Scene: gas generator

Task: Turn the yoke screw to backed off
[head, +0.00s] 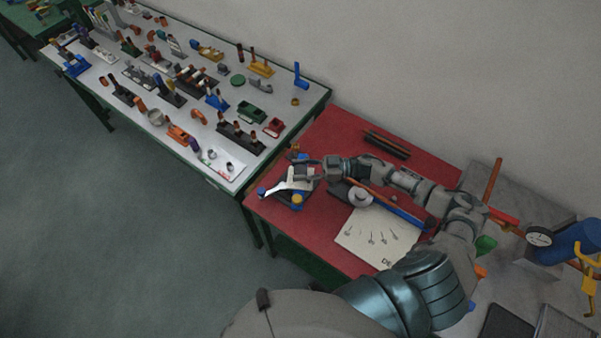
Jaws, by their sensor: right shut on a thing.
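My right gripper (304,174) reaches in from the right over the left side of the red table. It is shut at a small blue fixture (294,205) with a pale curved part (283,188) and a yellow knob (297,198). The yoke screw seems to be the part between the fingers, but the fingers hide most of it. Its turned position cannot be read from here. A small orange part (295,149) shows just behind the gripper. My left gripper is not in view.
The red tabletop (335,128) also holds a white dial sheet (364,242), a dark rack with rods (386,143), and a blue bar beneath my forearm. A long bench (305,105) crowded with tools stands at left. A gauge (539,237) and blue cylinder (574,242) stand at right.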

